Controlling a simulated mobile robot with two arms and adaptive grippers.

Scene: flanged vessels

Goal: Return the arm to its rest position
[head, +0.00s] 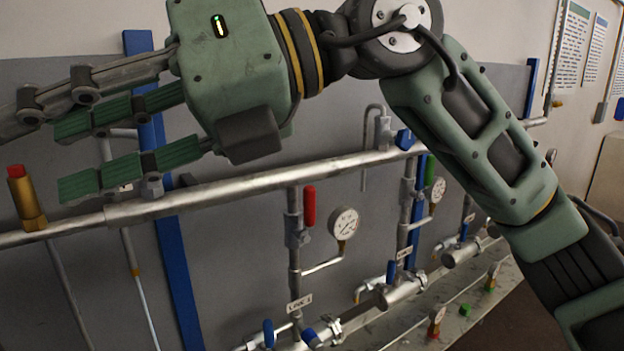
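My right arm (480,150) comes in from the right edge and reaches across the upper part of the head view, bent at a joint near the top. Its green and grey gripper (40,155) is at the upper left, with its fingers pointing left. The fingers are spread apart and I see nothing held between them. The gripper appears in front of the long horizontal pipe (240,190) and hides part of the wall; I cannot tell how far it is from the pipe. My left gripper is not in view.
A red-handled valve (309,206) and a pressure gauge (344,223) stand on the pipework. A brass fitting with a red top (26,198) rises from the pipe at the left. Blue uprights (178,255) stand against the wall.

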